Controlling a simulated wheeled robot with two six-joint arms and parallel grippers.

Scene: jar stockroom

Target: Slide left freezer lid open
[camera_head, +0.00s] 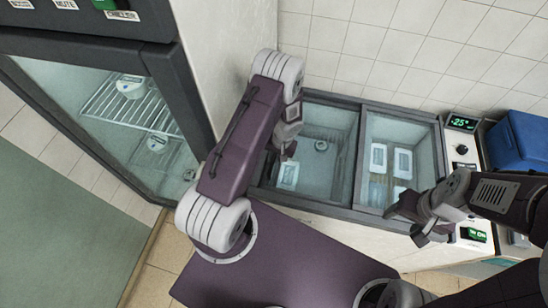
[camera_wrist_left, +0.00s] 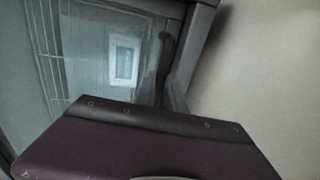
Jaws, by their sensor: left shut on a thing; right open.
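The chest freezer (camera_head: 340,210) stands against the tiled wall, with a left and a right glazed section in dark frames. The left freezer lid (camera_head: 335,125) covers or borders the left section; I cannot tell how far it is open. It also shows in the left wrist view (camera_wrist_left: 85,60). My left gripper (camera_head: 287,152) is over the left side of this lid. In the left wrist view its fingers (camera_wrist_left: 164,88) are shut on a dark upright lid handle (camera_wrist_left: 165,48). My right gripper (camera_head: 408,222) is open and empty near the front edge of the right section.
White packs (camera_head: 378,157) lie in the right section, and a white pack (camera_head: 288,176) shows in the left. A glass-door fridge (camera_head: 110,120) stands at the left. A control panel (camera_head: 462,150) and a blue bin (camera_head: 525,142) are at the right.

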